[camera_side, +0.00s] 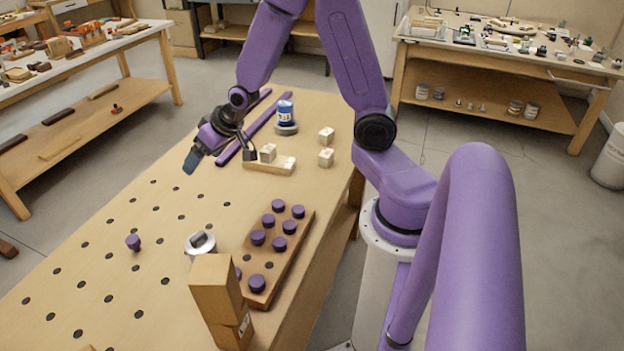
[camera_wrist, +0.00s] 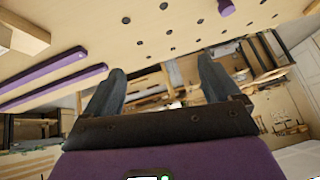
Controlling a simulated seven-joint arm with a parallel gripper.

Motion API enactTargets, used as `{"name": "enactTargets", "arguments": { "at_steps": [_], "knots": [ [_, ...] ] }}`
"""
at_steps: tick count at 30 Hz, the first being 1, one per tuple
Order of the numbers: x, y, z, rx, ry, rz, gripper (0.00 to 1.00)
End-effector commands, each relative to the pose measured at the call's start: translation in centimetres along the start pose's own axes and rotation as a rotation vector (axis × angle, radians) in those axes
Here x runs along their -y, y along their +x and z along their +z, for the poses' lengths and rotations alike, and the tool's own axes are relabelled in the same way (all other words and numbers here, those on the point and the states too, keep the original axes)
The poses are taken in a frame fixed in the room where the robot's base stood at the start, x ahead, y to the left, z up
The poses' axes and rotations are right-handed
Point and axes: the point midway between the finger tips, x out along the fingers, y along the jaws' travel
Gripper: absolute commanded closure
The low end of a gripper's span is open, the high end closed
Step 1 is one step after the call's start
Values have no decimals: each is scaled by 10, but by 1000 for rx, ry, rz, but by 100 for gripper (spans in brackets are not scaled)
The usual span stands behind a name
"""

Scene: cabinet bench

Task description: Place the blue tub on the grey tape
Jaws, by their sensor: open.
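The blue tub (camera_side: 285,109) has a white label and stands upright toward the far end of the bench. It rests on a round grey piece (camera_side: 286,128), which looks like the grey tape roll. My gripper (camera_side: 190,160) is to the left of the tub, clear of it, above the bench's left edge. In the wrist view my gripper (camera_wrist: 162,68) has its two dark fingers wide apart with nothing between them. The tub and the grey piece do not show in the wrist view.
Purple bars (camera_side: 245,132) lie left of the tub; they also show in the wrist view (camera_wrist: 52,87). Pale blocks (camera_side: 326,135) stand to its right. A purple-knobbed board (camera_side: 259,280), brown boxes (camera_side: 216,288) and a silver ring-shaped item (camera_side: 199,244) are nearer. The holed bench middle is mostly clear.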

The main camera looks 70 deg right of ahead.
Motion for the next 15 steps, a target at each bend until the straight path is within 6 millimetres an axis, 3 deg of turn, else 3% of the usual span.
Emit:
{"name": "enactTargets", "arguments": {
  "at_steps": [1,6,10,15],
  "knots": [
    [27,-15,13,48,-83,-52,10],
    [85,-68,72,231,-362,-172,10],
    [104,-114,120,359,-588,-231,10],
    [99,-172,171,493,-879,-265,10]
  ]
}}
